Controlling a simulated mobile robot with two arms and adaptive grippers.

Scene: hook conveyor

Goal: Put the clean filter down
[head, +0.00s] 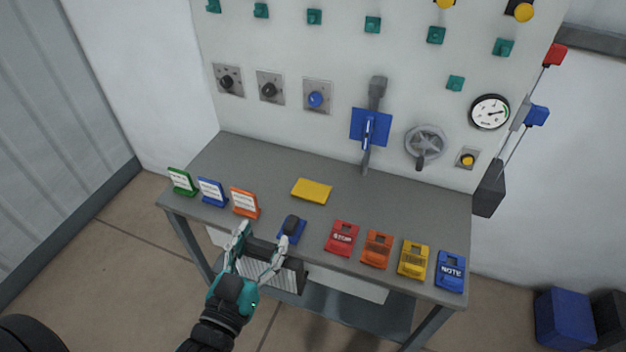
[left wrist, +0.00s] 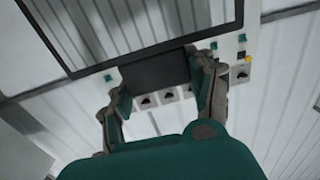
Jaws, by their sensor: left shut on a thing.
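My left gripper (head: 262,246) is shut on the clean filter (head: 286,276), a dark-framed panel with white pleats. The filter is held in front of the workbench's front edge, apart from any clear support. In the left wrist view, my left gripper (left wrist: 160,82) has its fingers on both sides of a dark block, and the filter's dark frame (left wrist: 150,40) with pale pleats shows beyond it. Part of the filter is hidden by the fingers in the head view. My right gripper is not in view.
The grey workbench (head: 400,205) carries a yellow block (head: 312,191), a blue base with a black knob (head: 292,228), stand-up signs (head: 212,191) at left and coloured tags (head: 377,249) at right. A wall panel (head: 270,50) with knobs and hooks rises behind.

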